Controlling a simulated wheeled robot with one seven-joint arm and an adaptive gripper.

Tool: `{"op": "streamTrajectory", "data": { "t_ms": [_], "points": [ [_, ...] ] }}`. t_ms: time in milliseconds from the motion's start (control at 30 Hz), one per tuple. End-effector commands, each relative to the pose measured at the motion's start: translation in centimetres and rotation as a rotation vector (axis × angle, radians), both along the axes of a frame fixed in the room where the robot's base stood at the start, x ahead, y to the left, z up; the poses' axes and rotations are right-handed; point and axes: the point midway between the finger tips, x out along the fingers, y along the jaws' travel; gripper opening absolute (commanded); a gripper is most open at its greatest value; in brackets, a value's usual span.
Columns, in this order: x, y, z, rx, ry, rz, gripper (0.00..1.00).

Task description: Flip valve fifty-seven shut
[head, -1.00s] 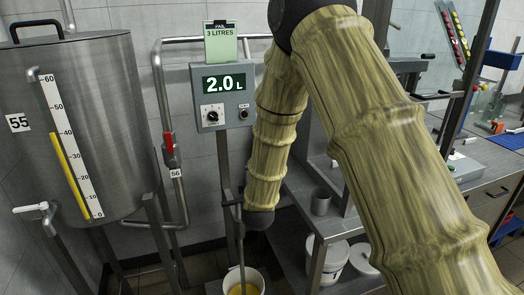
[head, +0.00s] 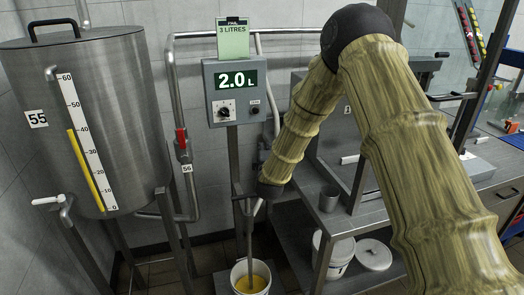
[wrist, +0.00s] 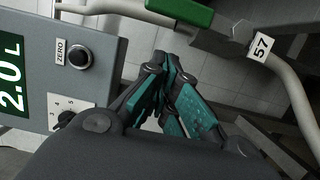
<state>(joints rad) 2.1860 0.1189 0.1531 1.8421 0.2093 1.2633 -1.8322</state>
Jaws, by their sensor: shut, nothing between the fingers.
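Valve fifty-seven shows in the wrist view as a green lever handle (wrist: 182,10) at the top edge, partly cut off, on a grey pipe. Its white tag (wrist: 262,47) reads 57. My gripper (wrist: 163,75) is shut and empty, with its dark and teal fingers together below the handle, apart from it in the picture. In the head view I cannot make out this valve, and my arm covers part of the pipework there.
The control box (head: 237,95) reads 2.0 L under a "3 LITRES" card (head: 234,38). Left stand tank 55 (head: 110,80) and red-handled valve 56 (head: 181,142). A bucket (head: 250,277) with yellow liquid is below.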

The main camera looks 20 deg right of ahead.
Motion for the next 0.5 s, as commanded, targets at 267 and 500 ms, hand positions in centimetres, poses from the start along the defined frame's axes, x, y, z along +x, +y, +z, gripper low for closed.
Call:
{"op": "streamTrajectory", "data": {
  "t_ms": [267,500],
  "points": [
    [0.1,-2.2,0.2,0.002,-0.001,0.0,0.0],
    [0.1,-2.7,0.1,0.001,-0.001,0.001,0.0]
  ]
}}
